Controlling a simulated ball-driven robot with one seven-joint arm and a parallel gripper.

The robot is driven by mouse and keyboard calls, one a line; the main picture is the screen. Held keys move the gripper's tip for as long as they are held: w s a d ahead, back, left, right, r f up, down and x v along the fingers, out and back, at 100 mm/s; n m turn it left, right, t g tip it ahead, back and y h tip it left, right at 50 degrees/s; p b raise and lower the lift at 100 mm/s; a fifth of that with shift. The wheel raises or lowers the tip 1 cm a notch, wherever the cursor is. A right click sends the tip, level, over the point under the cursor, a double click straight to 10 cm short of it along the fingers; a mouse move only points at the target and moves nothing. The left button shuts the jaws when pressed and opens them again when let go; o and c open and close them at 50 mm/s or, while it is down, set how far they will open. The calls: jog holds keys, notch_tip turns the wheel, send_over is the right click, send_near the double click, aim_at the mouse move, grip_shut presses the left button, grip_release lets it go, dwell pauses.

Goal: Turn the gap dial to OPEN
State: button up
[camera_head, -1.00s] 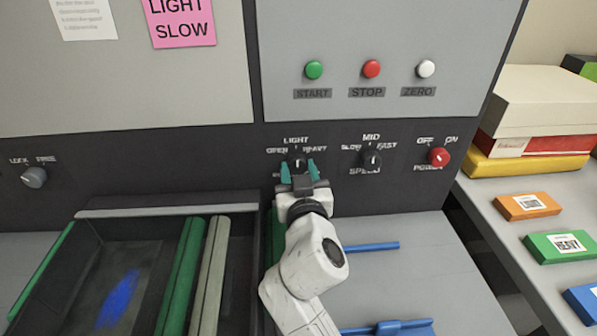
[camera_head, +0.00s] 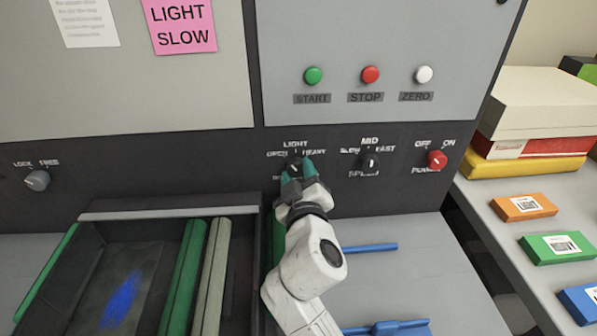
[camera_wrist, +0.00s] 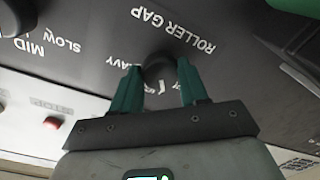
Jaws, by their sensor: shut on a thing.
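The gap dial (camera_head: 294,164) is a small dark knob on the black panel, with LIGHT above it, OPEN to its left and HEAVY to its right. My gripper (camera_head: 300,168) is at the dial, its teal fingers shut on it from both sides. In the wrist view the round dial (camera_wrist: 158,68) sits between the fingertips (camera_wrist: 158,80), under upside-down ROLLER GAP lettering. A small white mark shows between the fingers there. The fingers cover much of the dial, so I cannot tell which setting it points to.
The speed dial (camera_head: 370,162) is close on the right, then the red power knob (camera_head: 437,159). START (camera_head: 313,75), STOP (camera_head: 371,75) and ZERO (camera_head: 424,74) buttons sit above. A lock knob (camera_head: 37,180) is far left. An open roller tray (camera_head: 150,213) lies below left.

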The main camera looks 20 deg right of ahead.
jog(key=n+p, duration=0.1)
jog(key=n, duration=0.4)
jog(key=shift+p, duration=0.4)
jog(key=shift+a, duration=0.1)
jog(key=o, duration=1.1)
jog(key=shift+c, duration=0.2)
jog(key=shift+s, duration=0.1)
jog(key=b+v, duration=0.2)
jog(key=v, duration=0.8)
jog(key=shift+s+a+r, duration=0.15)
jog(key=shift+s, duration=0.1)
